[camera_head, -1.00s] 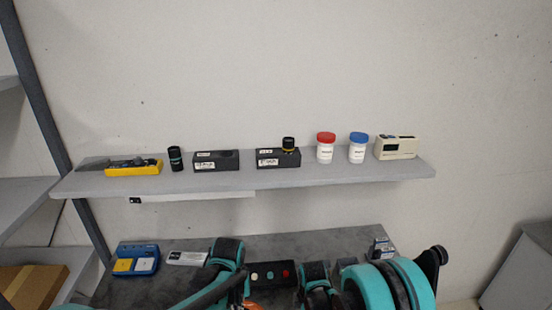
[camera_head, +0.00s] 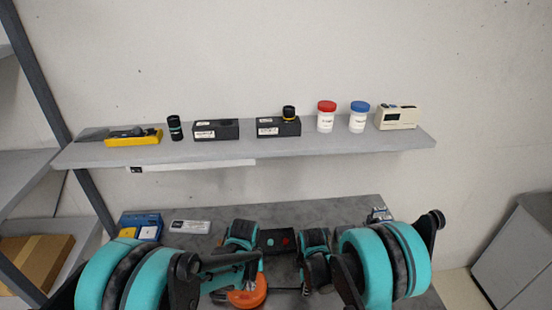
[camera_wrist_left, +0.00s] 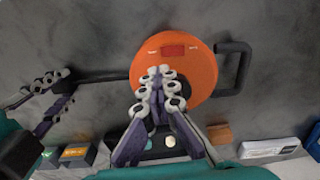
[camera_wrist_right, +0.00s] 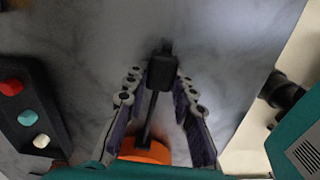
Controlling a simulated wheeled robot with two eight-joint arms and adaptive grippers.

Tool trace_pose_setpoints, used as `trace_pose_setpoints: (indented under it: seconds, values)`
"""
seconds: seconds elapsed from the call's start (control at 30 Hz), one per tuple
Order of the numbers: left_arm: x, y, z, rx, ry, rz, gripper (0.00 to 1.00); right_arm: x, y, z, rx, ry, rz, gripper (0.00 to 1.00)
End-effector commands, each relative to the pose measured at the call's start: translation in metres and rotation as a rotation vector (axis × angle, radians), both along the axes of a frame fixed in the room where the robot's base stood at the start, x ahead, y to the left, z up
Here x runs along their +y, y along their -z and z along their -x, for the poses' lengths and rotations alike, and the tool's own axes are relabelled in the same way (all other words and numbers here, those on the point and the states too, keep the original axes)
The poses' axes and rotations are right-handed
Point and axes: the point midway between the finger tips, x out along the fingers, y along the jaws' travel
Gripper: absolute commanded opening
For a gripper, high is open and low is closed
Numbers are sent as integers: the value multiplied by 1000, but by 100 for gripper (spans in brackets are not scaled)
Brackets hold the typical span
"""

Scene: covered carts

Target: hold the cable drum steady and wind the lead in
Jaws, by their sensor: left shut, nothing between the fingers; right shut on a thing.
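The orange cable drum (camera_wrist_left: 195,55) lies on the grey cart top in the left wrist view, with a black loop handle (camera_wrist_left: 240,70) on its right. It also shows in the head view (camera_head: 247,292), partly behind my left arm. My left gripper (camera_wrist_left: 160,75) is shut and empty, its fingertips over the drum's face; I cannot tell whether they touch it. A black crank arm reaches from the drum to a black knob (camera_wrist_right: 162,72). My right gripper (camera_wrist_right: 160,88) is shut on this knob. I cannot make out the lead.
A control box (camera_wrist_right: 28,110) with red, teal and white buttons lies beside the drum. A blue case (camera_head: 140,222) and a pale labelled block (camera_head: 190,227) lie at the back left of the cart. A wall shelf (camera_head: 350,143) above holds jars and boxes.

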Motion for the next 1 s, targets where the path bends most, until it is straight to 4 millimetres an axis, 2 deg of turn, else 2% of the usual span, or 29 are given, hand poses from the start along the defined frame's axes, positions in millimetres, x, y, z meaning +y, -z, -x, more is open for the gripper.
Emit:
trace_pose_setpoints:
  seconds: [1.0]
  values:
    - [4, 2, -8, -4, -1, -1, 0, 0, 0, 1, 3, -4, 0, 0]
